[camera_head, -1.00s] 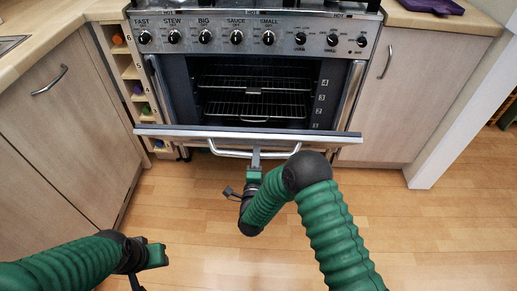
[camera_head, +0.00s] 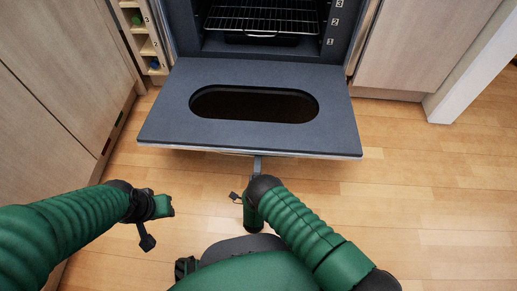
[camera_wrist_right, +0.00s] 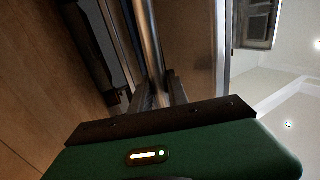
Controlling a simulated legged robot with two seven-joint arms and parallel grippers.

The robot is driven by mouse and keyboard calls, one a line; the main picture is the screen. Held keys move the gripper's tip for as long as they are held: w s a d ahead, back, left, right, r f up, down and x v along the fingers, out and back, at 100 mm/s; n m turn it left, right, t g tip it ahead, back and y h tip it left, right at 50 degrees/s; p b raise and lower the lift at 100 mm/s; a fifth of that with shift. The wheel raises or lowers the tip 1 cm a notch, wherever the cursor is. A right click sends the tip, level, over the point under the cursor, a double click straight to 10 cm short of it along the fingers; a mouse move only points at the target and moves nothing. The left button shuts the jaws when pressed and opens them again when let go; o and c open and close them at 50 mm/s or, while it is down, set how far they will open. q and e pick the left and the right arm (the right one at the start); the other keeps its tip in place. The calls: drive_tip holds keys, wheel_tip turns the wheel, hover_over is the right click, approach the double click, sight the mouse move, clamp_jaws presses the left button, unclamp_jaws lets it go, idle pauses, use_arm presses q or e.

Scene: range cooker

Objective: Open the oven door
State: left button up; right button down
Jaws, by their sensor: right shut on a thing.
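The oven door (camera_head: 170,110) hangs down almost level in the head view, its dark inner face and oval window turned up. My right gripper (camera_head: 257,168) is at the door's front edge, with its fingers going under it. In the right wrist view the fingers (camera_wrist_right: 160,92) are closed around the metal handle bar (camera_wrist_right: 150,45). The handle is hidden behind the door in the head view. My left gripper (camera_head: 168,206) is empty in the lower left, away from the door. Its finger opening is unclear.
The oven cavity with its wire rack (camera_head: 262,20) is open behind the door. Wooden cabinets stand left (camera_head: 60,80) and right (camera_head: 430,45), with a small rack (camera_head: 147,45) beside the oven. Wooden floor (camera_head: 430,200) is clear at right.

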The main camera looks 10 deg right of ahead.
drive_tip(key=shift+w+f+t+b, duration=0.15)
drive_tip(key=shift+f+t+b, duration=0.2)
drive_tip(key=shift+f, duration=0.75)
drive_tip(key=shift+d, duration=0.1)
drive_tip(key=c, duration=1.3)
unclamp_jaws()
